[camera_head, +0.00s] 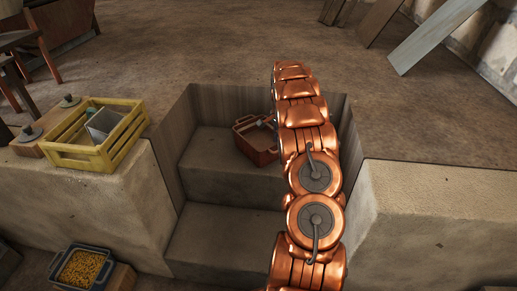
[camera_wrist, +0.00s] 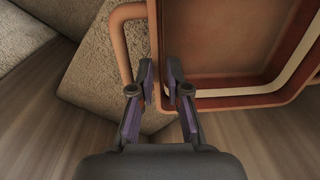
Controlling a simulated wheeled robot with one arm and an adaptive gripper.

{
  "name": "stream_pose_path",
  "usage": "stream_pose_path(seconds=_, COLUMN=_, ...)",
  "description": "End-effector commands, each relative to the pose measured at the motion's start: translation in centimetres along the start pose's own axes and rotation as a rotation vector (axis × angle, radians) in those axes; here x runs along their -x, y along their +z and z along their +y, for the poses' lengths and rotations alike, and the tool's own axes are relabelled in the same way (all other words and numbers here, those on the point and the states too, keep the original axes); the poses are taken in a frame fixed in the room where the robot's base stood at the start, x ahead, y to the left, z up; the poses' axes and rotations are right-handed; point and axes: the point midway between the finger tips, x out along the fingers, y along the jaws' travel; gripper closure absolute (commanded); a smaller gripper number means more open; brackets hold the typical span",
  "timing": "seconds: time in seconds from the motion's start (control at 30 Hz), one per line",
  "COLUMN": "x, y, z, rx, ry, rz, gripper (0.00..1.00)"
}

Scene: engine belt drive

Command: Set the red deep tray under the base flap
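The red deep tray (camera_head: 258,146) sits tilted in the picture on the upper step of the sunken pit, partly hidden behind my copper arm. In the wrist view its brown inside and pale-edged red rim (camera_wrist: 245,101) fill the upper right, and its bar-like handle (camera_wrist: 119,42) is at the left. My gripper (camera_wrist: 162,72) is at the near left corner of the tray. Its two purple-padded fingers are apart, with the tray's left side running up between them. Contact is not clear. I cannot make out the base flap in either view.
The pit (camera_head: 225,240) has stone steps and upright side walls. A yellow crate (camera_head: 95,135) stands on the left ledge, with a grey bin of yellow bits (camera_head: 84,268) below. The right ledge (camera_head: 440,200) is clear. Planks (camera_head: 435,35) lean at the back right.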

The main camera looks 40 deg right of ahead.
Motion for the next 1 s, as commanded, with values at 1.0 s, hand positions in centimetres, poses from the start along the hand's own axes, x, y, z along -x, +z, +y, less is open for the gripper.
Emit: stream_pose_path(seconds=1.0, x=-4.8, y=0.0, z=0.4, rx=-0.002, ry=0.002, rz=-0.002, gripper=1.00)
